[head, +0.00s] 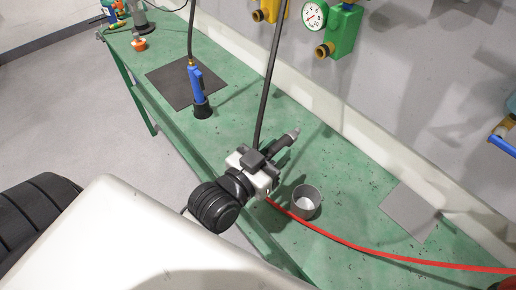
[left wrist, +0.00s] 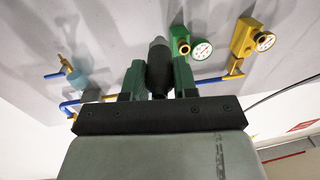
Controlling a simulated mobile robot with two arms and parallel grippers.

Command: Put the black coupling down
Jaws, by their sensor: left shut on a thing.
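The black coupling (head: 284,143), a dark cylinder with a grey tip, is held in my left gripper (head: 270,158) above the green bench, tilted with its tip toward the upper right in the head view. In the left wrist view the coupling (left wrist: 158,75) sits between the two fingers of my left gripper (left wrist: 158,85), which are shut on it, its grey tip pointing up. Its lower end is hidden by the gripper. My right gripper is in neither view.
The green bench (head: 230,135) bears a dark mat (head: 170,88), a blue-handled tool (head: 194,80) standing upright, a grey cup (head: 306,203) near my gripper, a red hose (head: 365,247) and a grey mat (head: 410,211). A black hose (head: 271,75) hangs behind the gripper. Wall valves (head: 343,32) stand beyond.

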